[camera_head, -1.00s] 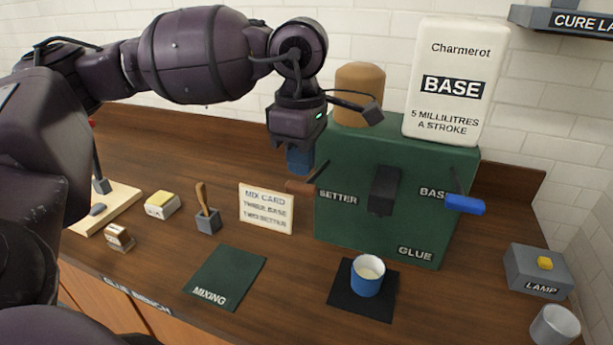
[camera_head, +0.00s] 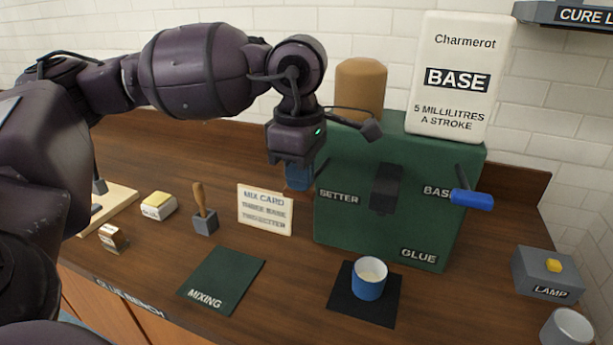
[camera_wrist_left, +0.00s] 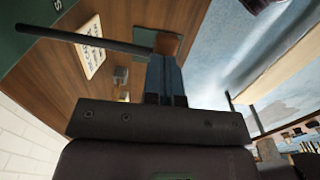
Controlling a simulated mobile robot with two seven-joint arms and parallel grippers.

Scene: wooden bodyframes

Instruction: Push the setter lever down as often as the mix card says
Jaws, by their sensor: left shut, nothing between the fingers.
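The green glue machine (camera_head: 385,225) has a setter lever on its left side, a dark rod with a brown handle (camera_head: 297,194). My left gripper (camera_head: 299,184) is shut and empty, its blue fingers pointing down directly over the handle and partly hiding it. In the left wrist view, the shut fingers (camera_wrist_left: 165,80) are in front of the brown handle; I cannot tell whether they touch it. The mix card (camera_head: 265,209) stands left of the machine, its blurred lines seeming to read three base, two setter. My right gripper is out of view.
The base lever (camera_head: 472,199) has a blue handle on the machine's right. A blue cup (camera_head: 369,279) with pale contents stands on a dark mat before the machine. The mixing mat (camera_head: 222,279) is bare. A lamp box (camera_head: 546,273) stands at the right.

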